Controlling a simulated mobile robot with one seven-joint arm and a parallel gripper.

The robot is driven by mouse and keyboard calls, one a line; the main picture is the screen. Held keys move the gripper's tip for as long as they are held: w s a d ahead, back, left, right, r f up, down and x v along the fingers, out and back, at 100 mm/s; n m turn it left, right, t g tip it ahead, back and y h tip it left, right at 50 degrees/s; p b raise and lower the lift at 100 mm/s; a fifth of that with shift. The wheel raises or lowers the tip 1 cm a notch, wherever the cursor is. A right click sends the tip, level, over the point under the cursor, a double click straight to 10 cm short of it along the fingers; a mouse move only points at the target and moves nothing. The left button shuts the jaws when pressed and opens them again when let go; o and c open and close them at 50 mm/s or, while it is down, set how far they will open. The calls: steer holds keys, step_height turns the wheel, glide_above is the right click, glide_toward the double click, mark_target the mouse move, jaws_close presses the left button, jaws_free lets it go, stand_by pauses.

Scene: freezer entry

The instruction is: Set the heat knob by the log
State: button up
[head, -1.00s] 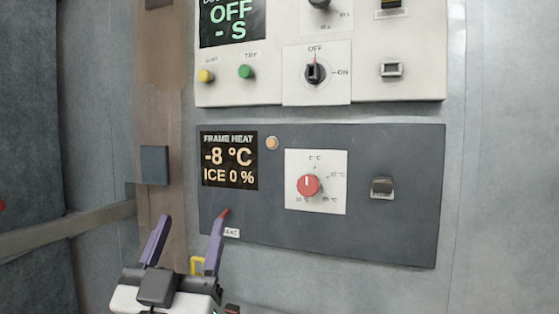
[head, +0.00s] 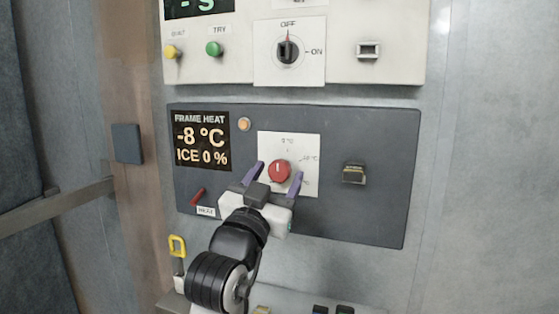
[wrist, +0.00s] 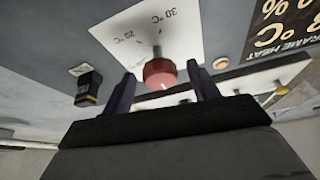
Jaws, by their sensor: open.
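The red heat knob (head: 279,171) sits on a white dial plate (head: 304,150) on the dark frame heat panel. In the wrist view the red knob (wrist: 160,73) stands out from the plate on a short stem, with 20 °C and 30 °C marks beside it. My gripper (head: 275,174) is open, with a purple finger on each side of the knob in the head view. In the wrist view my gripper (wrist: 162,88) has the knob between and just beyond its fingertips. I cannot tell whether they touch it. The log is not seen.
The display (head: 202,141) reads FRAME HEAT, -8 °C, ICE 0 %. A small red lever (head: 197,196) is left of the knob, above a HEAT label. A dark switch (head: 354,172) is to the right. The OFF/ON knob (head: 288,50) is above.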

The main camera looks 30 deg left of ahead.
steer(key=shift+x, duration=1.05)
steer(key=c, duration=1)
